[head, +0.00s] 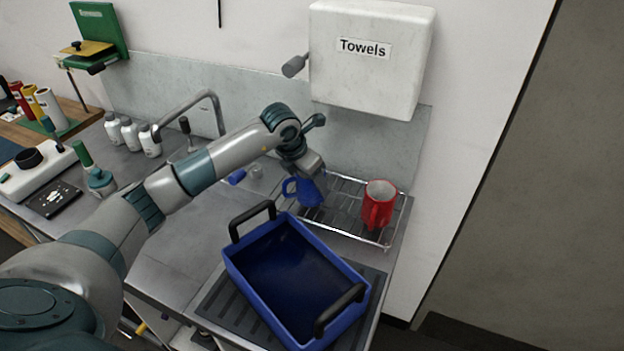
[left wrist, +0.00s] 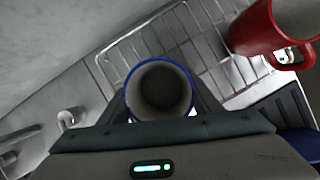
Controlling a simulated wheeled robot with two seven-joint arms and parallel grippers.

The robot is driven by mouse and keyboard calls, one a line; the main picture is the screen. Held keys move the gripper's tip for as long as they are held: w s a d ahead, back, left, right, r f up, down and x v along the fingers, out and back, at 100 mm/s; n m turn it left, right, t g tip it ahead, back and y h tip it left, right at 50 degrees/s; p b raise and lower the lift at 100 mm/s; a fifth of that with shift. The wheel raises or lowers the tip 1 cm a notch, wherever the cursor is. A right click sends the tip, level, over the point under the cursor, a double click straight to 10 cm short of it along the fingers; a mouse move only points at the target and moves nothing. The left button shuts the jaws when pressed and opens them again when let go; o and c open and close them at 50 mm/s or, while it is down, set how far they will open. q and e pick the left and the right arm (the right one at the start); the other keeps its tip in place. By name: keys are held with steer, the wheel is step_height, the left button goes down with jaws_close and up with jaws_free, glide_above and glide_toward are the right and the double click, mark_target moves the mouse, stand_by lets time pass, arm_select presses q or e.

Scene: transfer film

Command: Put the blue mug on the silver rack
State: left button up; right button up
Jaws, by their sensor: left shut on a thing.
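The blue mug (head: 307,192) is held in my left gripper (head: 305,176), over the left end of the silver rack (head: 345,232) in the head view. In the left wrist view the mug (left wrist: 160,91) shows its blue rim and grey inside between my left gripper's fingers (left wrist: 160,108), with the wires of the rack (left wrist: 184,50) beyond it. I cannot tell whether the mug's bottom touches the rack. A red mug (head: 378,205) stands on the right part of the rack. My right gripper is not in view.
A blue tray (head: 237,268) with black handles stands in front of the rack. A white towel box (head: 372,85) hangs on the wall above. The faucet (head: 215,100) and several white bottles (head: 131,134) are to the left. The rack's middle has free room.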

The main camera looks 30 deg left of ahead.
arm_select(q)
steer(key=shift+f, duration=0.1)
steer(key=o, duration=1.4)
steer(key=shift+r, duration=0.2)
steer(key=shift+s+r+b, duration=0.15)
steer(key=shift+r+b, duration=0.15)
steer(key=shift+r, duration=0.2)
steer(key=b+v, duration=0.3)
steer(key=v, duration=0.8)
steer(key=shift+s+a+f, duration=0.1)
steer(key=shift+f, duration=0.05)
